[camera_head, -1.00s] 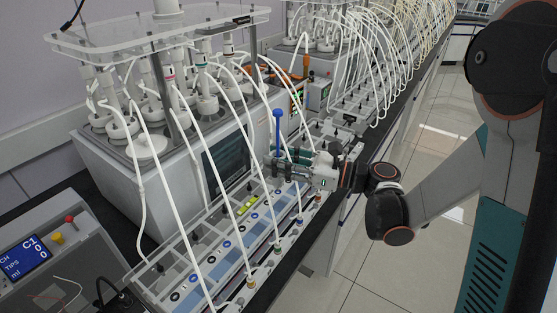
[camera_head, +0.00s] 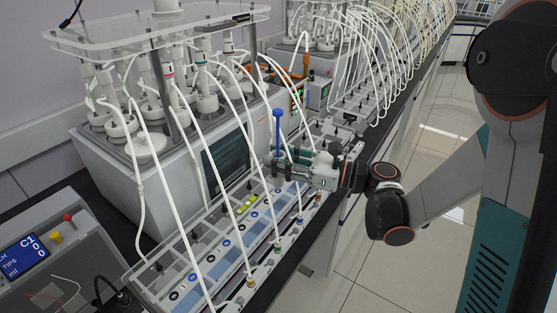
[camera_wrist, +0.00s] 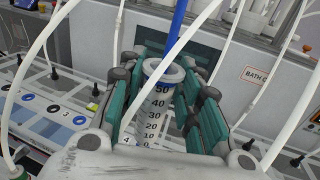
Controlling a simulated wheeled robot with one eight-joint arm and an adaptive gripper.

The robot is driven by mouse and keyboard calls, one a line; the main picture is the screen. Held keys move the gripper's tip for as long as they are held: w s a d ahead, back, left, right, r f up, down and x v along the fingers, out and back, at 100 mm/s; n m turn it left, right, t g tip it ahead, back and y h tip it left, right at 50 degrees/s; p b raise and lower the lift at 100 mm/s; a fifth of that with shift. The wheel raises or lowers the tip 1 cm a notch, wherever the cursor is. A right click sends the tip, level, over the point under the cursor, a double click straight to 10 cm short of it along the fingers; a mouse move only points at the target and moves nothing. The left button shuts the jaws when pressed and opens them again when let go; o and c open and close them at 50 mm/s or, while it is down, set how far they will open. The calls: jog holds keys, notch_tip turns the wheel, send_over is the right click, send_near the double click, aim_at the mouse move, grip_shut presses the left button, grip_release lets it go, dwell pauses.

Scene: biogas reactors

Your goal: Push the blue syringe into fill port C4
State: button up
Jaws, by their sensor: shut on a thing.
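The blue syringe (camera_head: 277,132) stands upright in my gripper (camera_head: 279,164), with its blue plunger rod raised high above the jaws. In the wrist view the clear graduated barrel of the syringe (camera_wrist: 156,108) is between the green finger pads of my gripper (camera_wrist: 168,85), which are shut on it. Its scale runs up to 50 at the top. The syringe is over the long panel of ports (camera_head: 235,245). Its lower tip is hidden, so I cannot tell whether it touches a port. No C4 label is readable.
White tubes (camera_head: 245,135) arch from the reactors down to the panel, some close to my gripper. A reactor bath unit (camera_head: 185,185) stands behind the panel. A control box with a C1 display (camera_head: 25,257) is at lower left. The floor (camera_head: 370,275) at right is clear.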

jog(key=shift+f+b, duration=0.6)
jog(key=shift+f, duration=0.05)
dwell(0.5)
dwell(0.4)
jog(key=o, duration=1.2)
jog(key=shift+c, duration=0.2)
jog(key=shift+d, duration=0.1)
jog(key=v, duration=1.2)
